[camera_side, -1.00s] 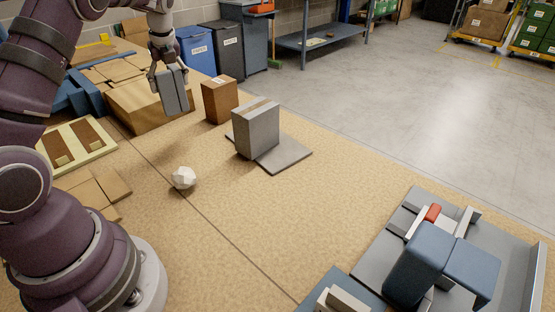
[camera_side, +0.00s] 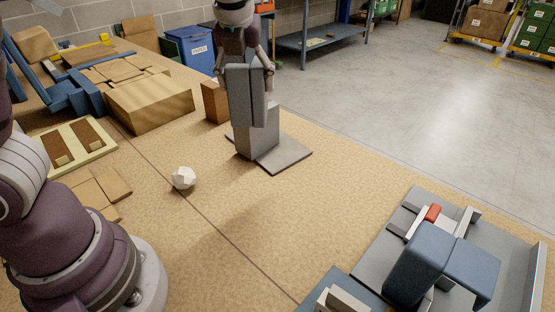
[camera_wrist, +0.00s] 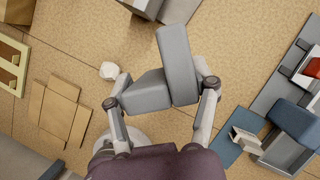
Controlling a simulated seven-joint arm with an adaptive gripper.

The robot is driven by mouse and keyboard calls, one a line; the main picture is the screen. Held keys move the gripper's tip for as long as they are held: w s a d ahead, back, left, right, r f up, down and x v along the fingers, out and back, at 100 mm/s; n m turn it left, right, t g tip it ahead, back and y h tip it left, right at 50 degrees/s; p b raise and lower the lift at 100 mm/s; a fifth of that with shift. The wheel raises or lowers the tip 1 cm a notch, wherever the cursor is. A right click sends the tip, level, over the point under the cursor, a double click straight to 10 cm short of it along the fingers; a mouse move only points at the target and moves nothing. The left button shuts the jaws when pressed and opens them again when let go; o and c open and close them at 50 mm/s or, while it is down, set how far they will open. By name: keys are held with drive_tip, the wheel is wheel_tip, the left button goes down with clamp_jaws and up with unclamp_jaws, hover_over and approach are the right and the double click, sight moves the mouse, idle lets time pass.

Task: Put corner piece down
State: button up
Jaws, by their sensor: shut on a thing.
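The grey corner piece (camera_side: 246,95) is held in my gripper (camera_side: 245,72), with a finger on each side of it. In the side view it hangs in front of the upper part of a grey block (camera_side: 257,142), hiding much of it; I cannot tell whether they touch. That block stands on a flat grey plate (camera_side: 286,155). In the wrist view the corner piece (camera_wrist: 178,65) shows two grey slabs meeting at an angle between the fingertips of my gripper (camera_wrist: 162,92).
A white faceted ball (camera_side: 184,178) lies on the tan table. A brown box (camera_side: 214,101) stands behind the block at left. A fixture with blue-grey blocks (camera_side: 422,262) fills the front right. The table between ball and fixture is clear.

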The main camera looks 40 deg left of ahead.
drive_tip(key=s+d+f+m+t+h, duration=0.1)
drive_tip(key=s+d+f+m+h, duration=0.15)
drive_tip(key=s+d+m, duration=0.75)
wheel_tip(320, 180, down, 8)
drive_tip(key=s+f+n, duration=0.1)
drive_tip(key=s+n, duration=0.1)
drive_tip(key=shift+h, duration=0.25)
drive_tip(key=shift+w+d+f, duration=0.8)
drive_tip(key=shift+w+d, duration=0.6)
drive_tip(key=shift+w, duration=0.95)
drive_tip(key=shift+w+d+f, duration=0.75)
drive_tip(key=shift+w+d, duration=0.6)
drive_tip(key=shift+w, duration=0.95)
drive_tip(key=shift+w+d+f, duration=0.8)
drive_tip(key=shift+w+d, duration=0.6)
drive_tip(key=shift+w, duration=0.95)
drive_tip(key=shift+f, duration=0.15)
drive_tip(key=o, duration=0.8)
drive_tip(key=shift+c, duration=0.2)
